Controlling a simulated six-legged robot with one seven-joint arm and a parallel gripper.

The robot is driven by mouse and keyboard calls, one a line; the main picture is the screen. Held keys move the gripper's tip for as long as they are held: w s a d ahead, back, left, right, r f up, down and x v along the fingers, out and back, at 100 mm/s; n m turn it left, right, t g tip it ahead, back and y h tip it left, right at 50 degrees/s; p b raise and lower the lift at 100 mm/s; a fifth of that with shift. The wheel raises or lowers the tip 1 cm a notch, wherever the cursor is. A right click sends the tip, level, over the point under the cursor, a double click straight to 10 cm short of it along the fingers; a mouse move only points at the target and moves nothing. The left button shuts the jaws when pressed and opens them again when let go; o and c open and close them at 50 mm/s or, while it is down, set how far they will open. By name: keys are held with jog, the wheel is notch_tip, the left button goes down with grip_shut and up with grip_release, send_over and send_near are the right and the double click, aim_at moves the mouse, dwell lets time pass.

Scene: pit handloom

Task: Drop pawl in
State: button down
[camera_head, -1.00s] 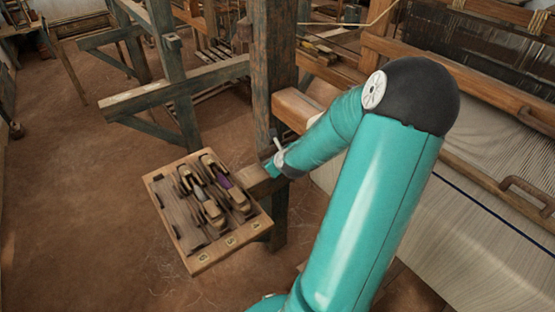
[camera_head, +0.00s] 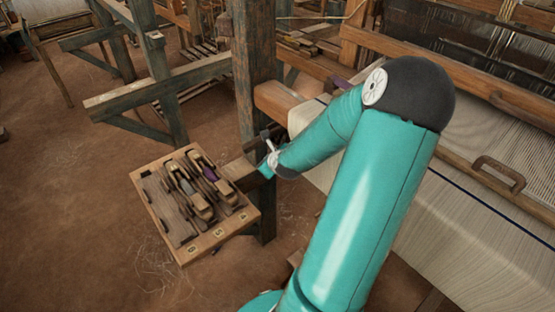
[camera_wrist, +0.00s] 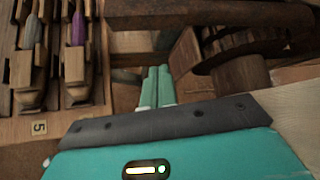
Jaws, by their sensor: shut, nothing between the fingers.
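My gripper (camera_wrist: 156,78) shows in the wrist view with its two pale green fingers together and nothing held. A dark toothed wooden wheel (camera_wrist: 250,42) on a thick round shaft (camera_wrist: 240,80) stands to the right of the fingertips. A long dark wooden bar (camera_wrist: 205,14) crosses above the fingers and passes by the top of the wheel. It may be the pawl; I cannot tell whether it touches the teeth. In the head view my gripper (camera_head: 267,166) is small beside the wooden post, and my arm hides much of the area behind it.
A wooden rack (camera_head: 187,254) holding several shuttles is left of my gripper; its numbered edge (camera_wrist: 38,128) is close in the wrist view. A thick upright post (camera_head: 254,80) stands behind my gripper. The loom's cloth (camera_head: 440,235) lies right.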

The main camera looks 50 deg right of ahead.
jog(key=v, duration=0.6)
jog(key=shift+d, duration=0.4)
jog(key=shift+s+a+r, duration=0.1)
